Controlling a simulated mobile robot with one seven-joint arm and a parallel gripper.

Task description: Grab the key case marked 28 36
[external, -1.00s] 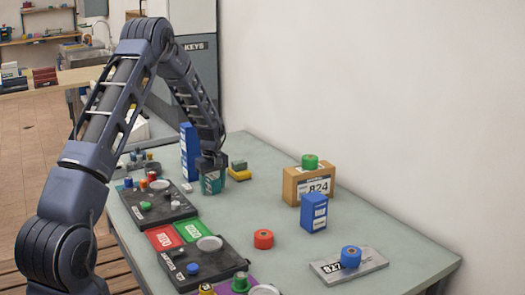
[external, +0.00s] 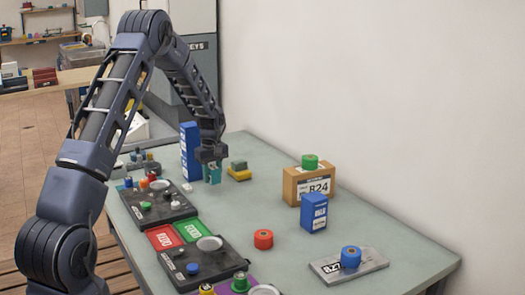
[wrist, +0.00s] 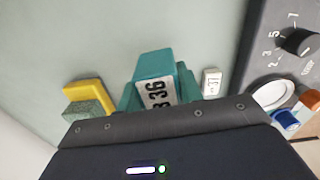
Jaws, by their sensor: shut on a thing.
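A teal key case (wrist: 155,68) with a white label shows in the wrist view, directly in front of my gripper. The label's visible digits end in "8 36"; the rest is hidden by my gripper housing. In the external view the teal case (external: 212,174) is below my gripper (external: 211,158), near the far end of the table. My gripper is shut on the teal case, pointing down.
A tall blue box (external: 190,150) stands close on the left. A yellow and grey-green block (external: 239,172) lies close on the right. A small white tag (wrist: 211,82) and a black dial panel (external: 160,205) are near.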

